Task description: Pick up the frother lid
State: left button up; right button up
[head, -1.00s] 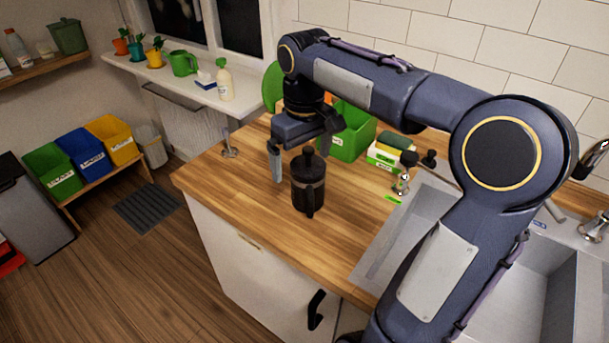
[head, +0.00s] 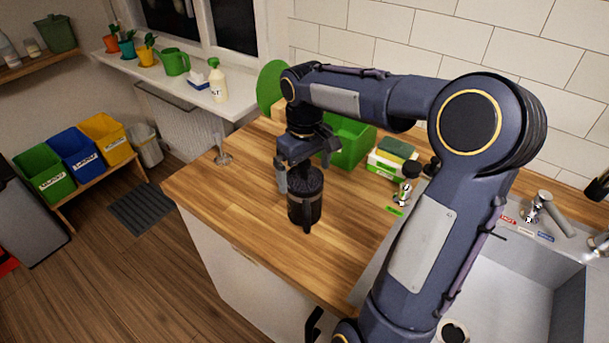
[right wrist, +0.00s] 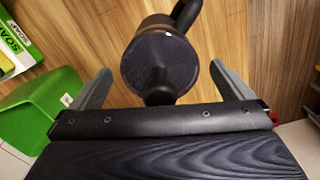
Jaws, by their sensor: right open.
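The black frother (head: 306,210) stands upright on the wooden counter, its handle toward the front. Its dark round lid (head: 306,182) is on top; in the right wrist view the lid (right wrist: 160,62) faces the camera, with its black knob (right wrist: 159,91) near the palm. My right gripper (head: 303,174) is right over the frother and hides the knob in the head view. In the right wrist view its two fingers (right wrist: 160,72) are wide apart, one on each side of the lid, with gaps to it. My left gripper is not in view.
A green bin (head: 352,145) stands behind the gripper, with a box and sponge (head: 395,158) to its right. The sink (head: 510,290) is at the right. A small metal stand (head: 221,152) is at the left counter edge. The front left counter is clear.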

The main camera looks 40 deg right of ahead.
jog(key=c, duration=1)
jog(key=shift+o, duration=0.2)
jog(key=shift+r, duration=0.15)
